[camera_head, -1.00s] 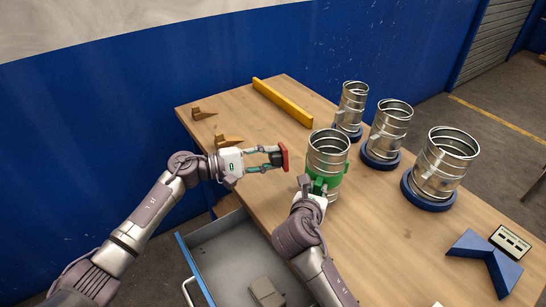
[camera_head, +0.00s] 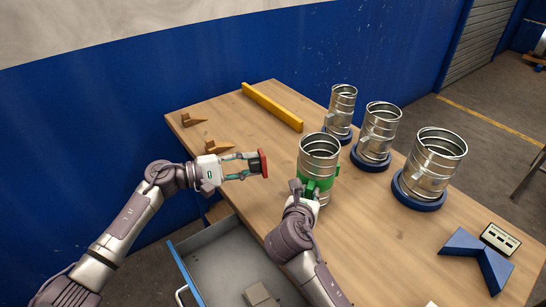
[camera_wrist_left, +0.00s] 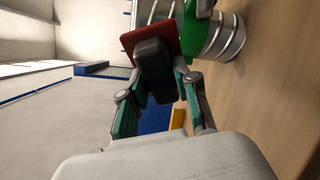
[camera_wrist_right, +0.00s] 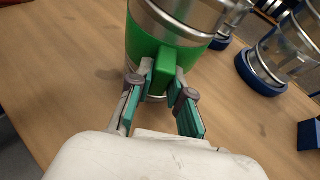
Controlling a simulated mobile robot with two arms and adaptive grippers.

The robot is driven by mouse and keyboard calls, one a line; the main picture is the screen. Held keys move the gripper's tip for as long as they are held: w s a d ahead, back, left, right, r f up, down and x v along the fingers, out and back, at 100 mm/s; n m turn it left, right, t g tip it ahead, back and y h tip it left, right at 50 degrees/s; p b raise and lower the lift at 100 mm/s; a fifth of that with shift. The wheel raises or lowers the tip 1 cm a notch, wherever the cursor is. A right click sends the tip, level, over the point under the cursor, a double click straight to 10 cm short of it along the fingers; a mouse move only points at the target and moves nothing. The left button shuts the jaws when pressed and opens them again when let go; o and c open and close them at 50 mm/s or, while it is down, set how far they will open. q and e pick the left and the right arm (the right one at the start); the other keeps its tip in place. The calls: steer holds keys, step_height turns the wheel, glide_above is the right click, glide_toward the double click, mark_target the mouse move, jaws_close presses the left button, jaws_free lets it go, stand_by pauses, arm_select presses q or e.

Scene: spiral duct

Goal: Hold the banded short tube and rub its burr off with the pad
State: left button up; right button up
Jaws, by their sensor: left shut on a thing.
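The banded short tube (camera_head: 319,160) is a ribbed metal cylinder with a green band (camera_head: 322,184), upright near the table's left edge. My right gripper (camera_head: 306,187) is at the band's green tab; in the right wrist view its fingers (camera_wrist_right: 162,80) close on both sides of the tab (camera_wrist_right: 165,68). My left gripper (camera_head: 250,165) is shut on the pad (camera_head: 264,163), a red slab whose dark grip (camera_wrist_left: 154,68) sits between the fingers. The pad is left of the tube, with a gap between them. I cannot make out the burr.
Three metal tubes (camera_head: 342,103) (camera_head: 378,128) (camera_head: 432,163) stand on blue bases to the right. A yellow bar (camera_head: 272,106) and brown wedges (camera_head: 193,119) lie at the back left. A blue angled block (camera_head: 480,258) lies front right. An open drawer (camera_head: 222,262) juts out below.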

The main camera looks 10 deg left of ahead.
steer(key=o, duration=0.5)
steer(key=shift+c, duration=0.2)
steer(key=v, duration=1.2)
